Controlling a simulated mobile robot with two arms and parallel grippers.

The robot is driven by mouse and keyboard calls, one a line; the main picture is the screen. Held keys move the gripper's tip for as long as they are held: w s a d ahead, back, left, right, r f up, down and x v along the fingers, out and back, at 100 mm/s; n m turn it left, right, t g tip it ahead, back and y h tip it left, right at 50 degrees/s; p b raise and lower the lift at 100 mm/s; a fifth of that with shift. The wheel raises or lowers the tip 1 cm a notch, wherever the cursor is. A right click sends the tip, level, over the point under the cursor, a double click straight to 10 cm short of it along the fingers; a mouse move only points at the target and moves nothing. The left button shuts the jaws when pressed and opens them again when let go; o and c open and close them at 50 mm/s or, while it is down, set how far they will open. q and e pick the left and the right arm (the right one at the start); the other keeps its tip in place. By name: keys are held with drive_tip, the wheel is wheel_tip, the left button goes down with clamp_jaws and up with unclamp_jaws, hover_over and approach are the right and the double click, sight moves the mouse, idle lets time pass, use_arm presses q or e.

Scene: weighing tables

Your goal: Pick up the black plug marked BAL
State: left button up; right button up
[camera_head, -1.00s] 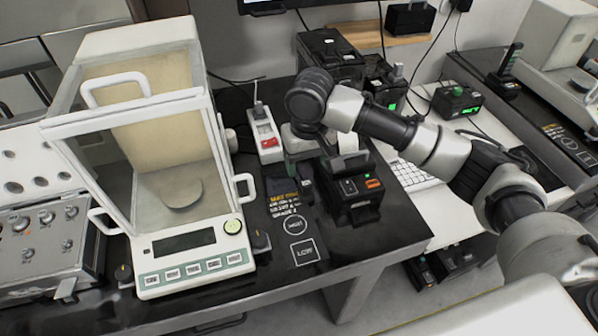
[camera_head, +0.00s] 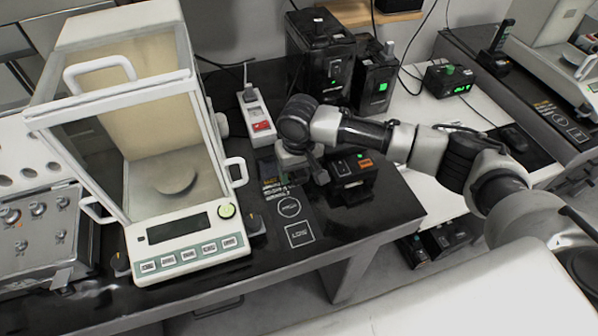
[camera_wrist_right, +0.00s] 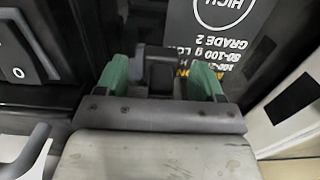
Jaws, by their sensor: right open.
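My right gripper (camera_head: 292,168) is low over the black table, between the balance and a black box with an orange-lit switch. In the right wrist view its two green fingers (camera_wrist_right: 160,76) are apart. A dark upright piece (camera_wrist_right: 158,66) shows between them; I cannot tell whether it is the plug, and no BAL marking is legible. In the head view the arm and gripper hide the spot beneath. A white power strip (camera_head: 257,118) with a red switch lies just behind the gripper. My left gripper is not in view.
The glass-walled balance (camera_head: 190,240) stands left of the gripper. The black box (camera_head: 352,183) is close on its right. Printed HIGH and LOW squares (camera_head: 299,234) lie in front. Two tall black units (camera_head: 322,55) stand behind. The table's front right corner is clear.

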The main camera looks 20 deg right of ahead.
drive_tip(key=c, duration=1)
